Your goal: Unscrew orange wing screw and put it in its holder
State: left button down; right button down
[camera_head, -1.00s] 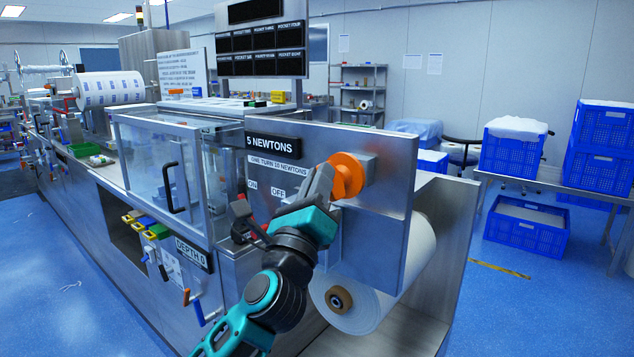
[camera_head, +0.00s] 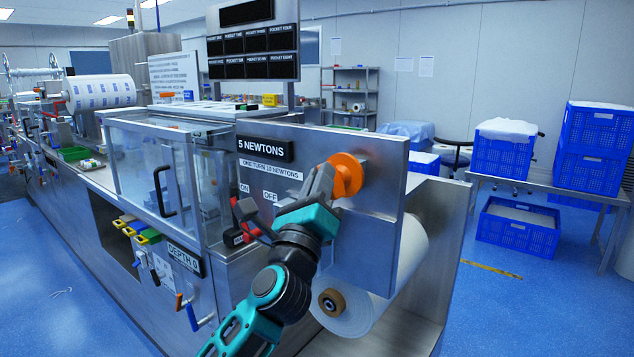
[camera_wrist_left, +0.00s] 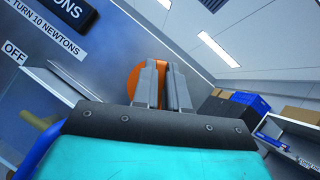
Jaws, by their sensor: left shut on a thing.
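The orange wing screw (camera_head: 346,174) sits at a grey block on the upright metal panel of the machine, beside the label reading "5 NEWTONS" (camera_head: 265,149). My left gripper (camera_head: 332,180) reaches it from the lower left and is shut on it. In the left wrist view the two fingers (camera_wrist_left: 163,88) stand close together in front of the orange screw (camera_wrist_left: 134,84), hiding much of it. I cannot tell whether the screw is still threaded in. Its holder is not identifiable. My right gripper is not in view.
A film roll (camera_head: 372,295) hangs below the panel. A clear guard with a black handle (camera_head: 163,190) is to the left.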

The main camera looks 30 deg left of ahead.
pick_arm(q)
jog(key=shift+w, duration=0.15)
jog(key=c, duration=1.1)
grip_release()
jog(key=b+v, duration=0.4)
jog(key=v, duration=0.9)
jog(key=shift+w, duration=0.1)
